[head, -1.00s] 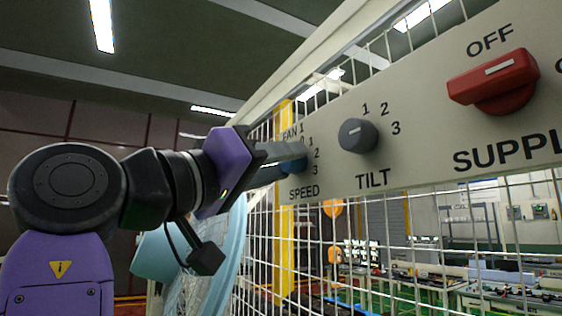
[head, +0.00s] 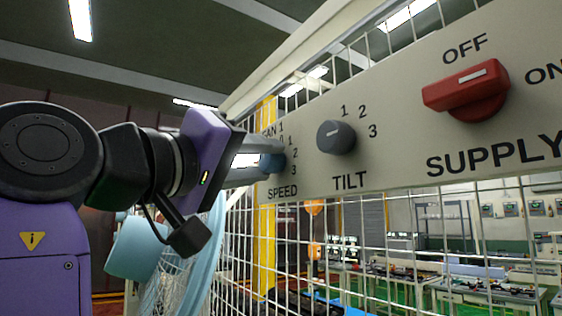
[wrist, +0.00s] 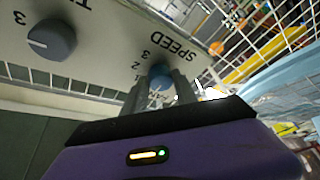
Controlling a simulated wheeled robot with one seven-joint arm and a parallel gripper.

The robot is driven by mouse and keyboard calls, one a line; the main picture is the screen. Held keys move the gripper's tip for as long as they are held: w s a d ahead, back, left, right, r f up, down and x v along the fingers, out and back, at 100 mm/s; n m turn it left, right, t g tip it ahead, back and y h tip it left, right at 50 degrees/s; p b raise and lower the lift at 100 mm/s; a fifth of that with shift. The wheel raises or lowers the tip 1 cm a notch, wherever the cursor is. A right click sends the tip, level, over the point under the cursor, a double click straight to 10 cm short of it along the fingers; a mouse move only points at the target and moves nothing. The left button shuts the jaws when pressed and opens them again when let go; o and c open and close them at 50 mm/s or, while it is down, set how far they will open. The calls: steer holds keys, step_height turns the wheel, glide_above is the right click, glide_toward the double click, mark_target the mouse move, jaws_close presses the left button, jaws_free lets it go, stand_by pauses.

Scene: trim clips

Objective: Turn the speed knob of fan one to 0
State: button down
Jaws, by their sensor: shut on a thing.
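In the wrist view the knob (wrist: 160,76) shows between the fingertips (wrist: 162,84). The knob's pointer mark is hidden, so I cannot tell its setting.
A grey TILT knob (head: 336,137) is just right of the speed knob. A red SUPPLY switch (head: 466,90) is farther right. A white wire fence (head: 400,230) runs below the panel, and a light blue fan (head: 140,248) stands below my arm.

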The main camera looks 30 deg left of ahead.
steer(key=c, duration=1)
jaws_free()
steer(key=shift+s, duration=0.1)
steer(key=b+v, duration=0.3)
steer(key=v, duration=0.4)
steer(key=shift+s, duration=0.3)
steer(key=shift+f, duration=0.15)
